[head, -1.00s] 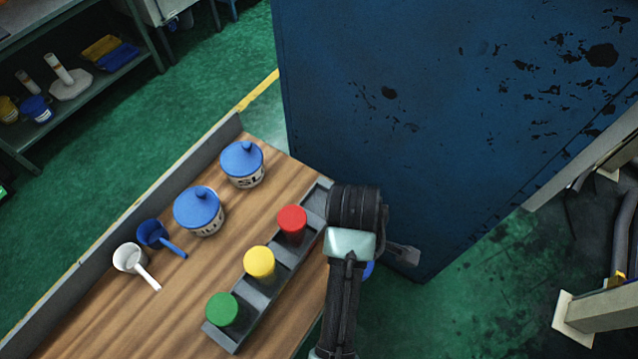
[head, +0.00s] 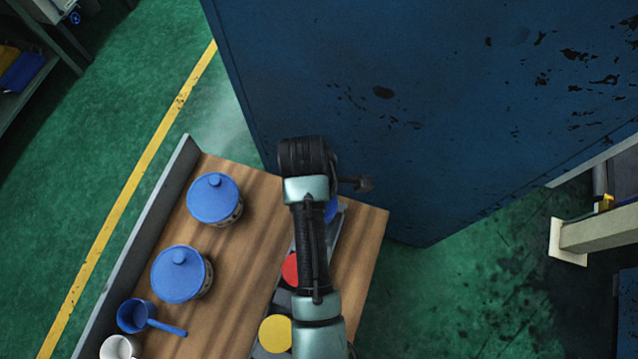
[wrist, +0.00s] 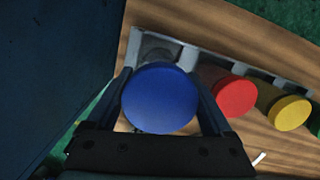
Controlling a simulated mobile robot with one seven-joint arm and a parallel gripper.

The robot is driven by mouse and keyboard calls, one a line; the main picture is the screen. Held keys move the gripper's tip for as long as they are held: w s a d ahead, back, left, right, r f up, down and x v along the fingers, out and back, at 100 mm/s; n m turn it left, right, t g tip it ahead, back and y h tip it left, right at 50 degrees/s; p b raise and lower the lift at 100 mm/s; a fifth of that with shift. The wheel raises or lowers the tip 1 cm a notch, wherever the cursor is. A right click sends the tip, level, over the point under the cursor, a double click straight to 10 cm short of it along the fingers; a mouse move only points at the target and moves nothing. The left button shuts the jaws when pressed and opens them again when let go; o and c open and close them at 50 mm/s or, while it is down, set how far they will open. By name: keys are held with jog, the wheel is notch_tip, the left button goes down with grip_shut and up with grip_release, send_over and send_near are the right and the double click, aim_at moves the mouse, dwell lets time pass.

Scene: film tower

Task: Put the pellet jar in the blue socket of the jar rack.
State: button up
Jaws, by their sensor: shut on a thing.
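The pellet jar, a round jar with a plain blue top (wrist: 160,98), sits between the two fingers of my gripper (wrist: 163,84) in the wrist view. My gripper is shut on it. In the head view only a sliver of the blue top (head: 331,209) shows beside my arm. The grey jar rack (wrist: 187,50) lies just beyond the jar in the wrist view, with an empty end socket (wrist: 160,46) partly behind the jar. I cannot see that socket's colour. The jar's underside is hidden, so I cannot tell whether it touches the rack.
Red (wrist: 235,97) and yellow (wrist: 289,113) jars stand in the rack beside the held jar. Two blue-lidded tubs (head: 214,199), a blue scoop (head: 138,316) and a white scoop (head: 118,348) are on the wooden table. A tall blue cabinet (head: 420,120) stands close behind.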

notch_tip(320, 180, down, 2)
jog(key=shift+w+f, duration=0.1)
notch_tip(320, 180, down, 3)
jog(key=shift+f, duration=0.6)
jog(key=o, duration=1.5)
jog(key=shift+f, duration=0.15)
jog(key=r, duration=0.4)
jog(key=a+r, duration=0.1)
jog(key=r, duration=0.7)
jog(key=shift+w+a+r, duration=0.1)
jog(key=shift+a+r, duration=0.05)
jog(key=shift+a, duration=0.1)
